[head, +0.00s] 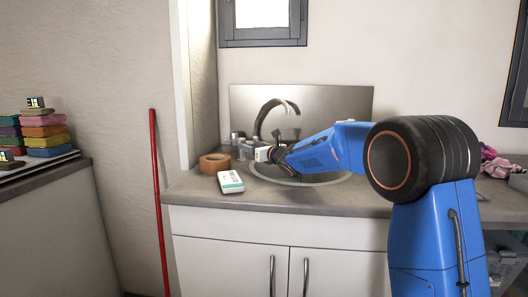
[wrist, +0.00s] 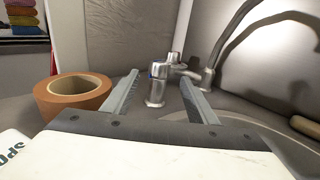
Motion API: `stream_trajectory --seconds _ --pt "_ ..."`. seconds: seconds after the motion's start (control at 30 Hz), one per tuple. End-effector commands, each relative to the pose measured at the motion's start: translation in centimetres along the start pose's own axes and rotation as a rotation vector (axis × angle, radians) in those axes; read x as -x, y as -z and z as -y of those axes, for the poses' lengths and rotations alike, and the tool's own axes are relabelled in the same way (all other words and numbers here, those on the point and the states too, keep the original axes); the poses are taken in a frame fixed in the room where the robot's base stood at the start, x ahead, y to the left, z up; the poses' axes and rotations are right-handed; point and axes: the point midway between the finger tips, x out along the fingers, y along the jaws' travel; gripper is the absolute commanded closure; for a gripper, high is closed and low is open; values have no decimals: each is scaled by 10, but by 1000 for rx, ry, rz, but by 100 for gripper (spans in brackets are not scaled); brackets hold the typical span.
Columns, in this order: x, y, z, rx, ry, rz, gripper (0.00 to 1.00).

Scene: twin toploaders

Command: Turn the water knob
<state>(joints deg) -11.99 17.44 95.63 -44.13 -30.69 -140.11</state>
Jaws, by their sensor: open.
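In the wrist view a chrome water knob (wrist: 157,84) stands upright on the counter, showing between the two fingers of my gripper (wrist: 158,85). My gripper is open and empty, its fingers pointing toward the knob; I cannot tell whether the fingertips reach to either side of it. A second chrome fitting (wrist: 174,59) shows just behind the knob. The curved faucet (wrist: 210,72) rises to the right of the knob. In the head view the faucet (head: 262,115) arches behind my gripper (head: 262,153), which hides part of the sink.
A brown tape roll (head: 214,163) and a white box (head: 230,182) lie on the counter (head: 190,190) left of the sink. The sink rim (head: 325,184) is under my arm. A red pole (head: 158,200) leans by the wall. A metal backsplash (head: 340,103) stands behind.

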Motion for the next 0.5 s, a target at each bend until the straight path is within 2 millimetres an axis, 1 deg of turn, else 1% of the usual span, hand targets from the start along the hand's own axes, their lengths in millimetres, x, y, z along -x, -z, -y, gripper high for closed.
stream_trajectory --seconds 0.03,0.1,0.3,0.4,0.5 --pt "11 -1 0 0 1 1 47" --pt "24 -1 0 1 1 0 47" --pt "60 0 0 1 1 0 47" --pt "73 -1 0 2 0 0 47" --pt "82 0 0 1 0 0 47"
